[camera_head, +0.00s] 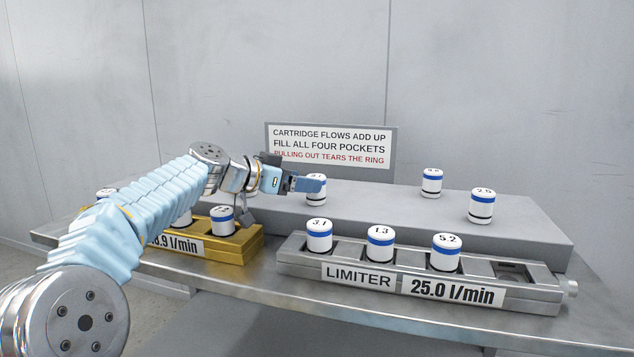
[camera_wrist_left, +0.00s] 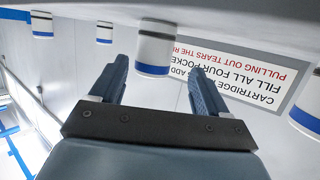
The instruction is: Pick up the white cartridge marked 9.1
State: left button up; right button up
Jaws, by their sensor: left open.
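A white cartridge (camera_head: 316,197) with a blue band stands on the raised grey shelf, its top marking partly covered by my left gripper (camera_head: 307,184). I cannot read its number for sure. In the left wrist view, which is upside down, a cartridge (camera_wrist_left: 153,50) stands between and just beyond the open fingers of my left gripper (camera_wrist_left: 158,72), with nothing gripped. Two more cartridges stand on the shelf to the right, one at the back (camera_head: 432,183) and one nearer (camera_head: 482,206); their markings are too small to read surely. My right gripper is out of view.
The silver limiter rack (camera_head: 330,273), labelled 25.0 l/min, holds cartridges 3.1 (camera_head: 319,236), 1.3 (camera_head: 380,244) and 5.2 (camera_head: 446,253); its rightmost pocket is empty. A gold rack (camera_head: 245,243) with cartridges stands left, partly behind my arm. A sign (camera_head: 370,150) stands behind the shelf.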

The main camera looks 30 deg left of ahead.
pick_arm(q)
jog(key=shift+w+d, duration=0.2)
jog(key=shift+w, duration=0.2)
jog(key=p+x, duration=0.1)
jog(key=x, duration=0.1)
jog(key=p+x, duration=0.2)
jog(key=x, duration=0.1)
jog(key=shift+s+d, duration=0.1)
jog(key=shift+d, duration=0.3)
jog(key=shift+f, duration=0.2)
jog(key=c, duration=1.1)
jog(key=shift+c, duration=0.2)
jog(key=shift+r, duration=0.15)
